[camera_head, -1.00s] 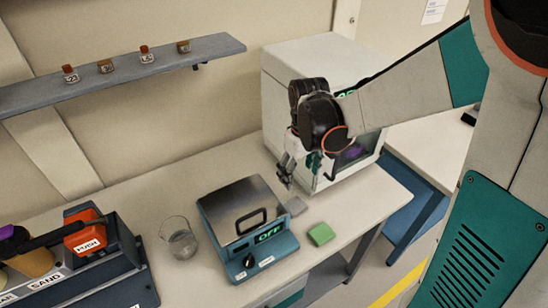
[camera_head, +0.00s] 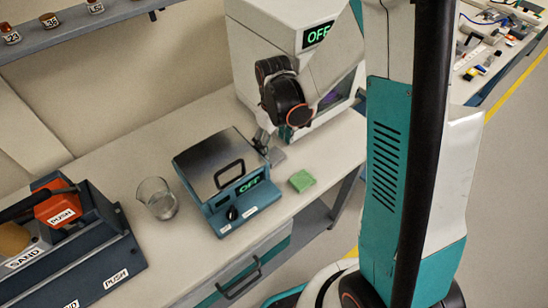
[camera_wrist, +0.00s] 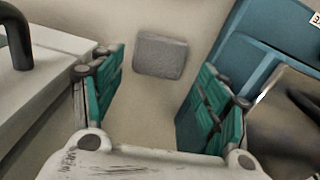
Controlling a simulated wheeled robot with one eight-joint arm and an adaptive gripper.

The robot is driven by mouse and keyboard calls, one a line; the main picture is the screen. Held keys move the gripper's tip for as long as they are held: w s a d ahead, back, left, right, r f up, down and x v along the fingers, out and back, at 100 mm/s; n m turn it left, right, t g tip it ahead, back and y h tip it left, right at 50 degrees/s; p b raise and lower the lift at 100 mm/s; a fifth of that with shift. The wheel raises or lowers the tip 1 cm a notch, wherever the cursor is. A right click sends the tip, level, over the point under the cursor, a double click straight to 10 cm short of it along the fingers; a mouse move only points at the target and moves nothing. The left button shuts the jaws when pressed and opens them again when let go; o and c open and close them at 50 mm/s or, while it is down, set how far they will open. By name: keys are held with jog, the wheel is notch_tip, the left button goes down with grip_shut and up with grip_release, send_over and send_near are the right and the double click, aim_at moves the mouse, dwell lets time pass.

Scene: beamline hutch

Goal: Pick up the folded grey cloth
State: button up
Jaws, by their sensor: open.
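The folded grey cloth (camera_wrist: 160,55) lies flat on the bench top in the wrist view, ahead of my gripper (camera_wrist: 160,95) and roughly between its two teal fingers. The fingers are spread wide and nothing is between their pads. In the head view the grey cloth (camera_head: 276,156) shows as a small patch between the hot plate and the white cabinet, partly hidden by my gripper (camera_head: 266,143), which hangs just above and beside it.
A teal hot plate (camera_head: 238,207) reading OFF stands left of the cloth, and a white cabinet (camera_head: 268,62) stands behind it. A green cloth or sponge (camera_head: 302,181) lies to the right. A glass beaker (camera_head: 157,200) and a dark dispenser rack (camera_head: 110,248) stand further left.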

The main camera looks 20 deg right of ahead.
aim_at(274, 155)
notch_tip(274, 155, down, 5)
jog(key=shift+w+b, duration=0.15)
jog(key=shift+b, duration=0.8)
jog(key=c, duration=0.6)
jog(key=shift+r, duration=0.15)
